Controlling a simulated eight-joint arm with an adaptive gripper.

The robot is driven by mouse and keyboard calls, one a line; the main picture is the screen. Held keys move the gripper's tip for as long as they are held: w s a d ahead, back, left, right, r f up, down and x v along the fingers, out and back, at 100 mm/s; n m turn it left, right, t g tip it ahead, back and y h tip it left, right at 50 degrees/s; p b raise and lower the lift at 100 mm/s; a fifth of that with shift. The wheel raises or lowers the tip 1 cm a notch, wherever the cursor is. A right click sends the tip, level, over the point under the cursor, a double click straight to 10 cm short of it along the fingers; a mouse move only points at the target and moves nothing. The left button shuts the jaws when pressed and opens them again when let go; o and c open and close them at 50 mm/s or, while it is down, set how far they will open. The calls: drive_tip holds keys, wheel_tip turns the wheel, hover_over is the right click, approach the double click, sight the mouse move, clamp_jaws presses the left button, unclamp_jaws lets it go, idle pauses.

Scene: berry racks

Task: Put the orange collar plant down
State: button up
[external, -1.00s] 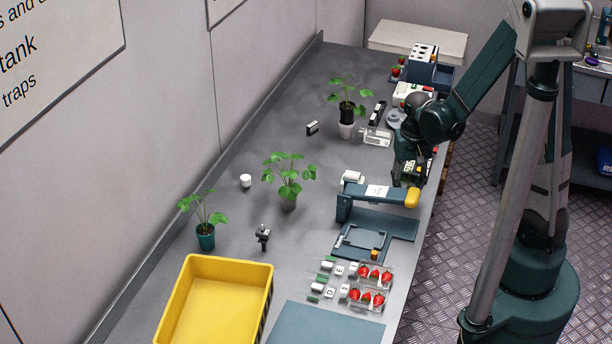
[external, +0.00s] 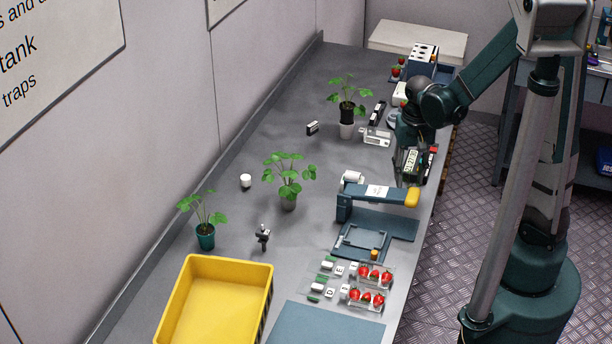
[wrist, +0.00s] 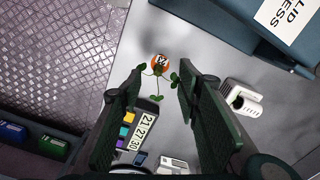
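Nothing is gripped. In the external view the plant cannot be made out; my arm and the bench equipment block that spot.
A blue press (external: 380,193) with a yellow handle end is beside the spot. A clock display (wrist: 144,132) and white devices (wrist: 240,100) are close by. The bench edge borders the metal floor. Other potted plants (external: 288,190) and a yellow crate (external: 188,320) are farther left.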

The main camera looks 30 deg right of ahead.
wheel_tip(320, 180, up, 7)
drive_tip(key=shift+r+p, duration=0.15)
drive_tip(key=shift+p, duration=0.25)
idle(0.4)
drive_tip(key=shift+r, duration=0.15)
idle(0.4)
drive_tip(key=s+d+r+n+t, duration=0.2)
drive_tip(key=s+d+r+t, duration=0.1)
drive_tip(key=r, duration=0.5)
drive_tip(key=s+d+r+n+t, duration=0.2)
drive_tip(key=s+d+r+t, duration=0.1)
drive_tip(key=r, duration=0.5)
drive_tip(key=shift+s+d+t, duration=0.4)
drive_tip(key=shift+d+t, duration=0.2)
wheel_tip(320, 180, down, 6)
drive_tip(key=b, duration=0.5)
drive_tip(key=shift+r+b, duration=0.2)
drive_tip(key=shift+b, duration=0.15)
